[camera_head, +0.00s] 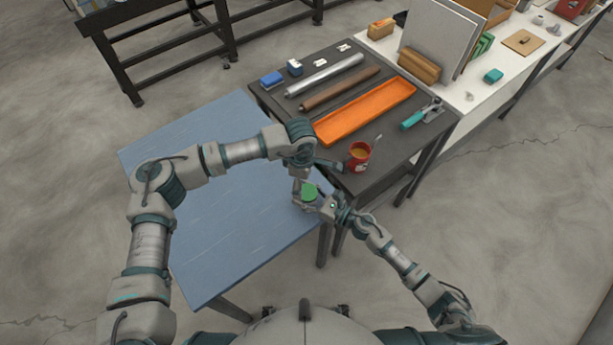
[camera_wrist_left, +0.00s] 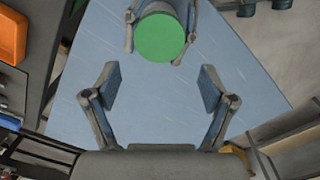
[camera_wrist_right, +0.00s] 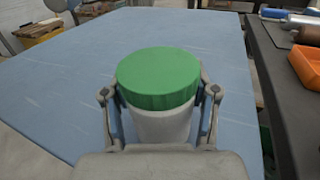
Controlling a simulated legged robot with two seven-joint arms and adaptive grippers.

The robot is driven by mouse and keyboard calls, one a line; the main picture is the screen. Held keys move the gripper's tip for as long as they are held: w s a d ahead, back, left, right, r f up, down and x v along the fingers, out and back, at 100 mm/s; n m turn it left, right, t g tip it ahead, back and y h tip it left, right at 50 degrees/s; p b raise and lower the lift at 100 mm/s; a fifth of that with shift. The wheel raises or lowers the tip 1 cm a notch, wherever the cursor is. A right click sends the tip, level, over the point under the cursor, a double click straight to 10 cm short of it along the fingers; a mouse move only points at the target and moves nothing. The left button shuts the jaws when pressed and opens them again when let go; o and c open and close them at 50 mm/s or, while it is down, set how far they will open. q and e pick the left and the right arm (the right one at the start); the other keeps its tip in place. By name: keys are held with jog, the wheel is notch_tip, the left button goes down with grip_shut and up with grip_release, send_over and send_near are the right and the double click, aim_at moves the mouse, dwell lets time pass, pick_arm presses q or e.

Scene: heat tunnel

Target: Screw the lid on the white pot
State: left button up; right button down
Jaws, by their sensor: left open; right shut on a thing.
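The white pot (camera_wrist_right: 163,125) stands upright on the blue table between the fingers of my right gripper (camera_wrist_right: 160,120), which is shut on its sides. The green lid (camera_wrist_right: 159,76) sits level on top of the pot; I cannot tell how tightly it is seated. The lid also shows in the head view (camera_head: 309,192) and in the left wrist view (camera_wrist_left: 161,38). My left gripper (camera_wrist_left: 158,85) is open and empty, its fingers spread apart, with the lid ahead of them and not between them. In the head view my left wrist hides part of the left fingers.
The blue table (camera_head: 215,190) is otherwise clear. A dark table (camera_head: 330,110) beside it holds an orange tray (camera_head: 365,112), a red mug (camera_head: 359,156) close to my grippers, two rolls and small boxes. A white bench (camera_head: 480,90) stands behind.

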aim_at(308, 191)
pick_arm(q)
jog(key=n, duration=0.5)
jog(key=shift+d+r, duration=0.2)
jog(key=shift+r, duration=0.1)
jog(key=n, duration=0.3)
jog(key=shift+d+r, duration=0.1)
jog(key=shift+r, duration=0.05)
jog(key=n, duration=0.5)
jog(key=shift+s+d+r, duration=0.1)
jog(key=shift+r, duration=0.2)
jog(key=n, duration=0.3)
jog(key=shift+d+r, duration=0.1)
jog(key=shift+r, duration=0.05)
jog(key=n, duration=0.4)
jog(key=shift+d+r+n, duration=0.15)
jog(key=shift+r+n, duration=0.15)
jog(key=shift+n, duration=0.1)
jog(key=n, duration=0.4)
jog(key=shift+s+d+r, duration=0.1)
jog(key=shift+r, duration=0.1)
jog(key=n, duration=0.3)
jog(key=shift+d+r+n, duration=0.1)
jog(key=shift+r+n, duration=0.1)
jog(key=shift+n, duration=0.2)
jog(key=shift+f, duration=0.1)
jog(key=shift+f, duration=3.95)
